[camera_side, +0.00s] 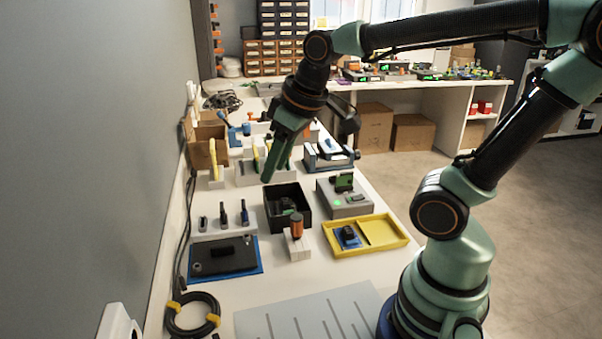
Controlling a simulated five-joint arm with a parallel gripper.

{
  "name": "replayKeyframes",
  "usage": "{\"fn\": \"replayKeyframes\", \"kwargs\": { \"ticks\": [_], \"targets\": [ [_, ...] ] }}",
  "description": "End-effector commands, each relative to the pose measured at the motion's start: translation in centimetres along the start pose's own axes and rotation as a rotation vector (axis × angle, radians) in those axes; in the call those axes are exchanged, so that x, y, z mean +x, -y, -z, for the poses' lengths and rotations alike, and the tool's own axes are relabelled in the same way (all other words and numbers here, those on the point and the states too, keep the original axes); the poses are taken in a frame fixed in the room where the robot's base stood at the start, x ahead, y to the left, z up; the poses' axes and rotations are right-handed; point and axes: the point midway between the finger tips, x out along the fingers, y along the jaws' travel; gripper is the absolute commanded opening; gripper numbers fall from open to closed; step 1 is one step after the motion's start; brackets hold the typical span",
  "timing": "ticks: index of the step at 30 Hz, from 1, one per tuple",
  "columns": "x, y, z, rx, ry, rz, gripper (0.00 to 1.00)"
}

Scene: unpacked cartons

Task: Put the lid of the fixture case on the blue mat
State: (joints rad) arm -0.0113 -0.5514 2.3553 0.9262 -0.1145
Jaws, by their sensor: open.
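The fixture case (270,214) is an open black box in the middle of the bench, with a dark green item visible inside. A flat dark lid (210,264) with a black bar handle on top lies on the blue mat (256,270), left of and nearer than the case. A blue border of the mat shows around it. My gripper (267,178) is open and points down, above and behind the case's far left edge, apart from the lid. The gap between its fingers is hard to see from this side.
An orange-topped tool stands in a white block (297,247) near the case. A yellow tray (383,233) and a grey fixture (343,203) are on the right. Several small dark tools stand left of the case. A coiled black cable (193,313) lies in front of the mat.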

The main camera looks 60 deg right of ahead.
Motion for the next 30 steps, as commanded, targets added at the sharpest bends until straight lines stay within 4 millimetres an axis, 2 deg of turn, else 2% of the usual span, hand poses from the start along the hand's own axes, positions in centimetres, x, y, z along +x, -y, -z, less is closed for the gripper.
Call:
{"fn": "replayKeyframes", "kwargs": {
  "ticks": [3, 9, 30],
  "targets": [
    [-0.6, -0.1, -1.5, 0.072, -0.050, -0.007, 0.46],
    [-0.7, -0.1, -2.5, 0.125, -0.080, -0.010, 0.46],
    [-0.7, 0.0, -2.5, 0.125, -0.080, -0.010, 0.46]
  ]
}}
